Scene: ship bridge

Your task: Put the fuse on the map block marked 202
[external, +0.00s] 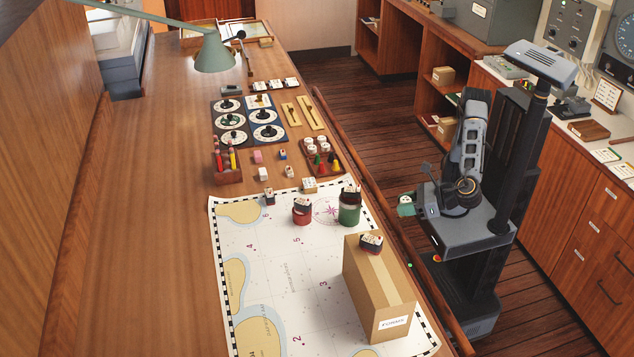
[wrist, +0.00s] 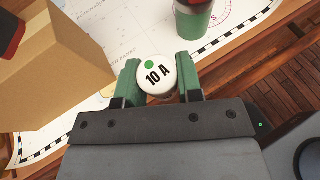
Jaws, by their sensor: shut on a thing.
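The fuse (wrist: 157,76) is a white round piece marked "10 A" with a green dot. My gripper (wrist: 158,88) is shut on it, a green finger on each side. In the external view my gripper (external: 406,204) holds the fuse beyond the table's right edge. A cream block (external: 309,185) stands at the chart's far edge. Their marks are too small to read, so I cannot tell which is 202.
The tall cardboard box (external: 378,295) stands on the chart (external: 265,285) and fills the left of the wrist view. The green can (external: 349,213) and red can (external: 302,217) stand farther along. A wooden tray (external: 337,170) holds white-topped and coloured pieces. The table's left side is clear.

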